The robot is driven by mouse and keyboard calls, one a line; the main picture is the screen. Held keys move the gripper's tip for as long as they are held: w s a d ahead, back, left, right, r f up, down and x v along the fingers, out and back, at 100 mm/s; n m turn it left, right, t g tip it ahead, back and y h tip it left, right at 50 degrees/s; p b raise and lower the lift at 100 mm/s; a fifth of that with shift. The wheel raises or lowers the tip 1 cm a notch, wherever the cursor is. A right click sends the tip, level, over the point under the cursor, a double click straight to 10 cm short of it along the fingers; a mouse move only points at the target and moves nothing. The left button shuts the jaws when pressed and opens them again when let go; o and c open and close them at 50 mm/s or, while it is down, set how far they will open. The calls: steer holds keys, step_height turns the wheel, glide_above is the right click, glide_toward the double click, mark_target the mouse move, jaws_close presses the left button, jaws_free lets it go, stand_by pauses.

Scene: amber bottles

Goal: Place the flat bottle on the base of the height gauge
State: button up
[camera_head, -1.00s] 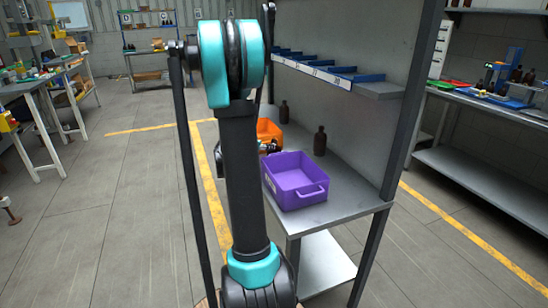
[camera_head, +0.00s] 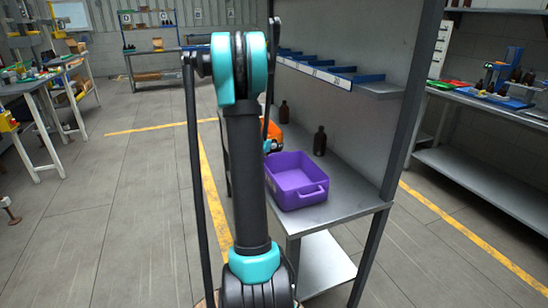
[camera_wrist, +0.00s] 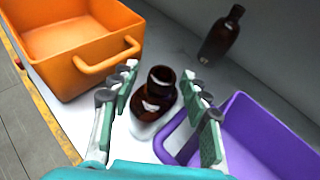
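A dark brown glossy bottle (camera_wrist: 155,98) stands between the two bins in the wrist view. My gripper (camera_wrist: 160,85) is open, with one finger on each side of this bottle and gaps visible. I cannot tell from this angle whether it is the flat bottle. A second brown bottle (camera_wrist: 222,35) stands farther back near the wall. In the head view, brown bottles stand near the shelf's back panel, one nearer (camera_head: 319,141) and one farther (camera_head: 284,112). My arm hides most of the gripper there. A blue upright device (camera_head: 506,66) is on the right bench; I cannot tell whether it is the height gauge.
An orange bin (camera_wrist: 75,45) is close on the left of the gripper, and a purple bin (camera_wrist: 262,140) is close on the right. A ledge with blue trays (camera_head: 335,74) hangs above the worktop. A shelf post (camera_head: 408,110) stands at the right. The floor aisle is open.

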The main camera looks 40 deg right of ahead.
jaws_close()
stand_by(0.3)
steer(key=shift+r, duration=0.2)
step_height(320, 180, up, 20)
steer(key=shift+f, duration=0.15)
stand_by(0.4)
